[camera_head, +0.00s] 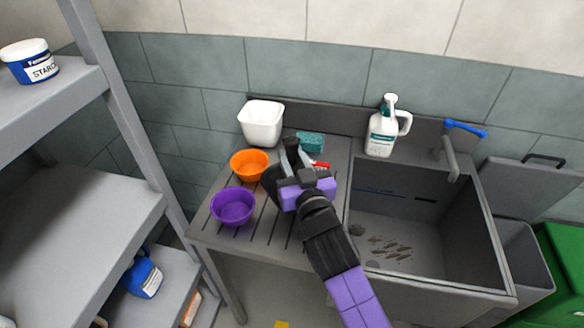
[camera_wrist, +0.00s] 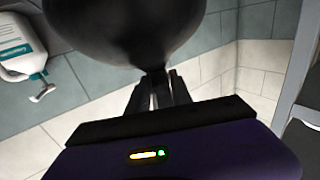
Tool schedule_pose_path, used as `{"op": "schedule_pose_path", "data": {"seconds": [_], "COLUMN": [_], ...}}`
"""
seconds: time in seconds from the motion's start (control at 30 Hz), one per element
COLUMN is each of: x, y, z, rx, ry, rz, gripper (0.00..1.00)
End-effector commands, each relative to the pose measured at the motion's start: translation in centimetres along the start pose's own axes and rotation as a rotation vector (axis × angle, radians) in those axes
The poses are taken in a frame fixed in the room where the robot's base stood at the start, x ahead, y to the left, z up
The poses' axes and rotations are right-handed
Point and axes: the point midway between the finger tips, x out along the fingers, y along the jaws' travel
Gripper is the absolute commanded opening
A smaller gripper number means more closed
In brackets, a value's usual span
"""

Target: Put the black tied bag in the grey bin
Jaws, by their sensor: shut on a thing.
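The black tied bag (camera_wrist: 125,30) fills the top of the wrist view. Its narrow neck is between the fingers of my gripper (camera_wrist: 157,82), which is shut on it. In the head view my gripper (camera_head: 293,160) is over the ribbed drainboard left of the sink. Dark parts of the bag (camera_head: 270,183) show beside the fingers there, and the rest is hidden behind my gripper. Whether the bag touches the drainboard cannot be told. The grey bin (camera_head: 527,268) stands at the right, beyond the sink, partly cut off by the sink's edge. Its grey lid (camera_head: 525,190) appears raised at the back.
Around my gripper are an orange bowl (camera_head: 249,164), a purple bowl (camera_head: 232,206), a white tub (camera_head: 261,122) and a teal sponge (camera_head: 311,142). A white bottle (camera_head: 382,132) and blue-handled tap (camera_head: 452,160) stand behind the sink (camera_head: 400,290). A green bin (camera_head: 565,265) is far right; shelves (camera_head: 80,235) are left.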

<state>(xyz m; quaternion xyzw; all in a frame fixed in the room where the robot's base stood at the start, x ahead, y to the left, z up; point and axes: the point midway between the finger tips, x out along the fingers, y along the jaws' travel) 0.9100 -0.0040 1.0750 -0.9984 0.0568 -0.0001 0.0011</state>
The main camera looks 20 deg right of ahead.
Motion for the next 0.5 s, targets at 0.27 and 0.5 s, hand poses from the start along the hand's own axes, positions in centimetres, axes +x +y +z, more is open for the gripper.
{"op": "schedule_pose_path", "data": {"seconds": [0.27,0.5], "x": [0.0,0.0], "y": [0.0,0.0], "z": [3.3,3.4], "rx": [-0.001,0.0], "ry": [0.001,0.002], "rz": [-0.001,-0.001], "gripper": [0.0,0.0]}}
